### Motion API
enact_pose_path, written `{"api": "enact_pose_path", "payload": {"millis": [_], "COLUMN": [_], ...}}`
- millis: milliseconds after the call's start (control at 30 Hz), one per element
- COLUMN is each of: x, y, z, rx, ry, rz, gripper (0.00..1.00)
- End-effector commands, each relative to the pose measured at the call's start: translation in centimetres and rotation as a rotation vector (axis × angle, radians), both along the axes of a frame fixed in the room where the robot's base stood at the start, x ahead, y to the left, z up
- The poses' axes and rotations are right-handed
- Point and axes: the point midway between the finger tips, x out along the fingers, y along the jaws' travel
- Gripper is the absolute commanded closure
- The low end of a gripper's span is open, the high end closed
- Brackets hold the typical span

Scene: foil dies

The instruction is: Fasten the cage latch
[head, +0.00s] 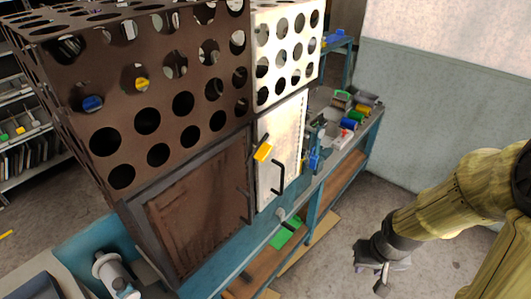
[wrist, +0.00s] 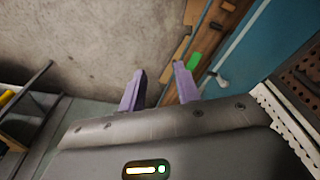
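A brown perforated cage (head: 130,40) stands on the blue bench at the left, with a brown panelled door (head: 200,220) that looks shut. A smaller white perforated cage (head: 285,60) stands next to it, with a white door (head: 283,150). A yellow-ended lever (head: 262,153), which looks like a latch, sits near the seam between the two doors; its exact engagement is too small to tell. My gripper (head: 381,284) hangs over open floor to the right, well apart from the cages. In the wrist view its purple fingers (wrist: 160,85) are apart with nothing between them.
Black handles (head: 278,177) stick out from the doors. A blue bench (head: 330,185) with coloured bins (head: 350,115) runs to the back right. A green item (head: 285,234) lies on the lower shelf. Bare floor (head: 335,262) lies between bench and gripper.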

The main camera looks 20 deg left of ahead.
Motion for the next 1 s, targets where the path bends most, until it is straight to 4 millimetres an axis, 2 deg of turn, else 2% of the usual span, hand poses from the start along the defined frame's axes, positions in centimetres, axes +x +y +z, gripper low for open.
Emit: {"api": "enact_pose_path", "payload": {"millis": [33,200,333,467,567,667,733,867,1000], "x": [0.2,1.1,1.6,2.5,3.5,4.9,6.1,8.7,10.9], "y": [0.8,4.5,8.0,11.7,14.3,16.5,17.5,18.0,16.7], "z": [-1.5,-5.1,-6.6,-6.6,-5.4,-3.1,-0.8,4.5,10.0], "rx": [0.026,0.157,0.304,0.483,0.634,0.799,0.917,1.135,1.317], "ry": [0.023,0.054,0.053,0.024,-0.019,-0.081,-0.136,-0.266,-0.399], "rz": [0.028,0.117,0.165,0.195,0.202,0.195,0.182,0.147,0.108], "gripper": [0.67,0.67,0.67,0.67,0.67,0.67,0.67,0.67,0.67]}}
